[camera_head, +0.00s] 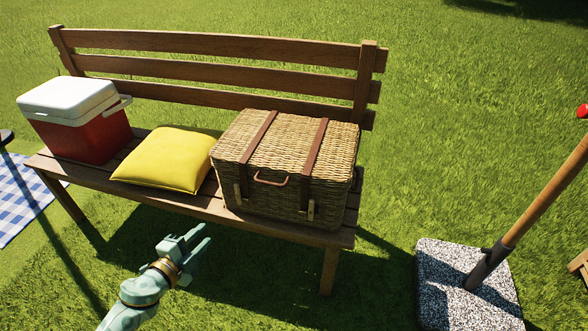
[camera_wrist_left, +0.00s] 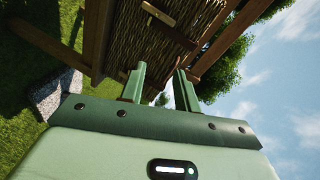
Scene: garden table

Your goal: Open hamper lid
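The wicker hamper (camera_head: 285,165) sits on the right end of a wooden bench, its lid closed. Two brown leather straps run over the lid and down the front, and a small brown handle (camera_head: 270,181) is on the front. My left gripper (camera_head: 203,237) is below and left of the hamper, in front of the bench, apart from it. In the left wrist view its two fingers (camera_wrist_left: 158,84) stand apart with nothing between them, and the hamper's wicker side (camera_wrist_left: 150,45) shows beyond them. My right gripper is in neither view.
A yellow cushion (camera_head: 168,159) and a red cooler with white lid (camera_head: 75,110) share the bench (camera_head: 150,198) left of the hamper. A speckled slab (camera_head: 435,285) with a wooden-handled tool (camera_head: 540,205) is at right. Open grass lies in front.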

